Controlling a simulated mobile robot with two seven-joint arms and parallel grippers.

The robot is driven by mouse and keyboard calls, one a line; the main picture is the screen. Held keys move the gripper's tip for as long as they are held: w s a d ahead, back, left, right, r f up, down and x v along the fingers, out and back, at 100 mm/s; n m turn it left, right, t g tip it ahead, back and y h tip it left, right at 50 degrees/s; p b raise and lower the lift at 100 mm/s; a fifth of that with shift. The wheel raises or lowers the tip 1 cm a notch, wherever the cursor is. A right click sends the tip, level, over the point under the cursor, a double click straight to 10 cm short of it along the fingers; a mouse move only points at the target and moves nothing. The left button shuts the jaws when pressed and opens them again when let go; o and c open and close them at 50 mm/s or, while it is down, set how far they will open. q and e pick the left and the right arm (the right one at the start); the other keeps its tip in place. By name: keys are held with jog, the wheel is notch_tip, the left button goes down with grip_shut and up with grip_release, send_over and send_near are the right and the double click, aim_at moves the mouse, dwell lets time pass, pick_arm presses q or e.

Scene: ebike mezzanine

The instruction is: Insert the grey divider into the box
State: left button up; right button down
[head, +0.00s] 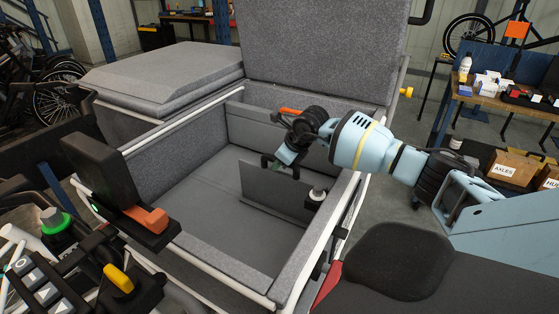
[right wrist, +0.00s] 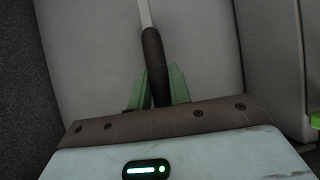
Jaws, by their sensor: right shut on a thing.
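The grey divider (head: 272,189) is a thin flat panel standing roughly upright inside the grey-lined box (head: 190,240). My left gripper does not show.
A small black fitting with a pale top (head: 317,193) is at the box's right inner wall. The raised padded lid (head: 320,45) stands behind. A black saddle (head: 400,260) is at front right, and a black part with an orange block (head: 148,217) at front left. The box's front floor is clear.

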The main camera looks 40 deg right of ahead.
jog(key=shift+r, duration=0.15)
jog(key=c, duration=1.2)
grip_release()
jog(key=shift+c, duration=0.2)
jog(key=shift+o, duration=0.2)
jog(key=shift+f, duration=0.2)
jog(key=shift+s+r, duration=0.1)
jog(key=shift+r, duration=0.1)
jog(key=v, duration=0.6)
jog(key=shift+s+r, duration=0.1)
jog(key=shift+r, duration=0.15)
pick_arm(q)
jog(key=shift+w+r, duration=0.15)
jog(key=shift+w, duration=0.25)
pick_arm(e)
jog(key=shift+s+r, duration=0.3)
jog(key=shift+r, duration=0.2)
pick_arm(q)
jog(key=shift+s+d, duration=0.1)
